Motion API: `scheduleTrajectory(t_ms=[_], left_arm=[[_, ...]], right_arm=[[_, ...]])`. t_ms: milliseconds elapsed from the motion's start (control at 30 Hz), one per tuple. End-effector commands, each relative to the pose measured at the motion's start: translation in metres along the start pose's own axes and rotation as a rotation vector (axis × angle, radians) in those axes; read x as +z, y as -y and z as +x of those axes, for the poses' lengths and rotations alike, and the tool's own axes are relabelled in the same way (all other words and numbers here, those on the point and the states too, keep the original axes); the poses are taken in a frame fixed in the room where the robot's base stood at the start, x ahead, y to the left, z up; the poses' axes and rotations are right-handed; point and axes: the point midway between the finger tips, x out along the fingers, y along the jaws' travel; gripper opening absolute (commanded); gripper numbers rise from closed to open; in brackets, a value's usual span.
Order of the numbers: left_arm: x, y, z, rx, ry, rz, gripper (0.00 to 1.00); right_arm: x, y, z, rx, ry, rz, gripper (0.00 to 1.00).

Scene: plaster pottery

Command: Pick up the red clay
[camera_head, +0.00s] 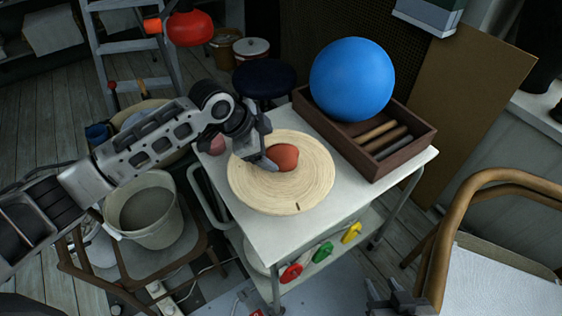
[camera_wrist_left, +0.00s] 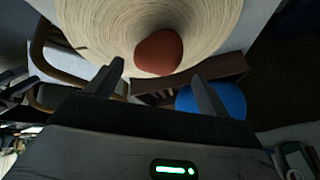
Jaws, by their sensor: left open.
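The red clay (camera_head: 284,157) is a small rounded lump on a round pale wooden board (camera_head: 300,197), near the board's middle. My left gripper (camera_head: 265,146) is open just to the left of the clay, low over the board. In the left wrist view, the clay (camera_wrist_left: 158,52) shows between and beyond the two open fingertips (camera_wrist_left: 157,71), with nothing held. Whether a finger touches the clay is unclear. My right gripper (camera_head: 398,299) shows only partly at the bottom edge, away from the board; its opening is not clear.
The board lies on a white cart (camera_head: 265,233). A dark wooden box (camera_head: 402,162) with a blue ball (camera_head: 352,79) and rod-like tools stands behind right. A pinkish lump (camera_head: 217,145) sits left of the board. A bucket (camera_head: 147,212) stands left; a wooden chair (camera_head: 440,246) stands right.

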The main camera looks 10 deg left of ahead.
Motion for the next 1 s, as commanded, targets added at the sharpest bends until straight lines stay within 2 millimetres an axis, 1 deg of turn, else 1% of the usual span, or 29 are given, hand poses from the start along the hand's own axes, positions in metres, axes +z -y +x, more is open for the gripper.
scheduleTrajectory(t_ms=[167, 400, 500, 600, 767, 867, 900, 967, 1000], left_arm=[[0.0, -0.001, 0.011, 0.0, 0.001, 0.001, 0.8], [0.001, -0.004, 0.046, 0.0, 0.0, -0.001, 0.8], [0.001, -0.003, 0.056, -0.001, 0.001, -0.001, 0.8], [0.001, -0.003, 0.059, -0.001, 0.0, 0.001, 0.8], [0.002, -0.003, 0.059, -0.002, 0.001, 0.001, 0.8], [0.002, -0.003, 0.058, -0.002, 0.0, 0.001, 0.55], [0.002, -0.003, 0.058, -0.002, 0.001, 0.001, 0.44], [0.002, -0.003, 0.058, -0.002, 0.001, 0.001, 0.27], [0.002, -0.003, 0.058, -0.002, 0.001, 0.001, 0.16]], right_arm=[[-0.001, 0.0, -0.001, -0.001, 0.001, 0.0, 0.36], [-0.003, 0.0, -0.002, 0.0, -0.003, 0.0, 0.36], [-0.003, 0.0, -0.002, 0.0, -0.004, -0.001, 0.36], [-0.003, 0.0, -0.002, 0.0, -0.003, -0.001, 0.36], [-0.002, 0.0, -0.002, 0.0, -0.001, -0.001, 0.36], [-0.001, 0.0, -0.002, 0.0, 0.001, -0.001, 0.36], [-0.001, 0.0, -0.002, 0.0, 0.001, -0.001, 0.36], [-0.001, 0.0, -0.002, 0.0, 0.001, -0.001, 0.36], [-0.001, 0.0, -0.002, 0.0, 0.001, -0.001, 0.36]])
